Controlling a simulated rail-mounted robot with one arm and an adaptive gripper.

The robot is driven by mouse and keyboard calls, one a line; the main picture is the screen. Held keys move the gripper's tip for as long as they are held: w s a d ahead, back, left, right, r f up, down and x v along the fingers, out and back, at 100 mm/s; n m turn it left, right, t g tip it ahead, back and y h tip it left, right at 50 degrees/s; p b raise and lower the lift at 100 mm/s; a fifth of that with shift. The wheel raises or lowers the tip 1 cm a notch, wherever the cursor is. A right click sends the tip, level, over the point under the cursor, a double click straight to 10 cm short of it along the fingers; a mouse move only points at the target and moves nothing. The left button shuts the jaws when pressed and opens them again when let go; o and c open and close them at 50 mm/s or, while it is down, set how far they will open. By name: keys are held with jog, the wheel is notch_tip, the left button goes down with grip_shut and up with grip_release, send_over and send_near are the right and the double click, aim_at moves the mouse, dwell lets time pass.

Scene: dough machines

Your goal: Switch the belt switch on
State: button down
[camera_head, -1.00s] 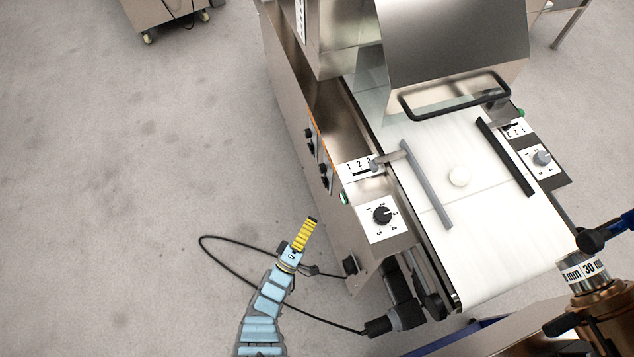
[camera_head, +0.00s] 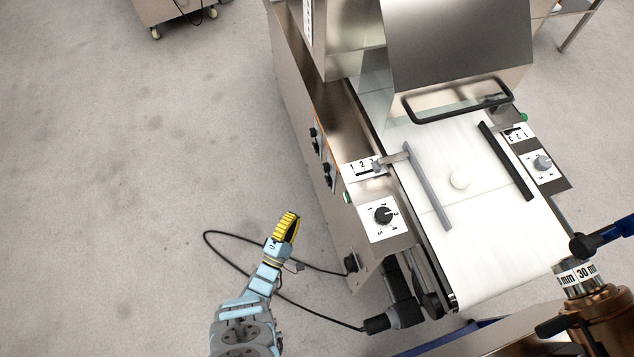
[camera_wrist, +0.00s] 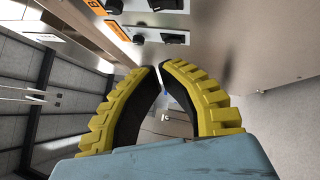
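The machine's left side panel carries two dark switches, an upper one (camera_head: 314,134) and a lower one (camera_head: 328,172). Which one is the belt switch cannot be read, nor can their settings. In the wrist view, black switches (camera_wrist: 138,38) with white plates and orange labels (camera_wrist: 118,29) show at the top, beyond the fingertips. My gripper (camera_head: 292,215) is left of and below the panel in the head view, apart from it. Its yellow-and-black fingers (camera_wrist: 160,66) curve inward, tips almost meeting, with nothing held.
A green button (camera_head: 347,197) sits below the switches. A black cable (camera_head: 230,233) loops on the floor near my gripper.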

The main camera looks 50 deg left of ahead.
aim_at(328, 180)
jog(key=shift+w, duration=0.1)
jog(key=d+r+x, duration=0.1)
jog(key=d+x, duration=0.1)
jog(key=x, duration=1)
jog(key=shift+w+d, duration=0.2)
jog(key=shift+w, duration=0.45)
jog(key=shift+r, duration=0.1)
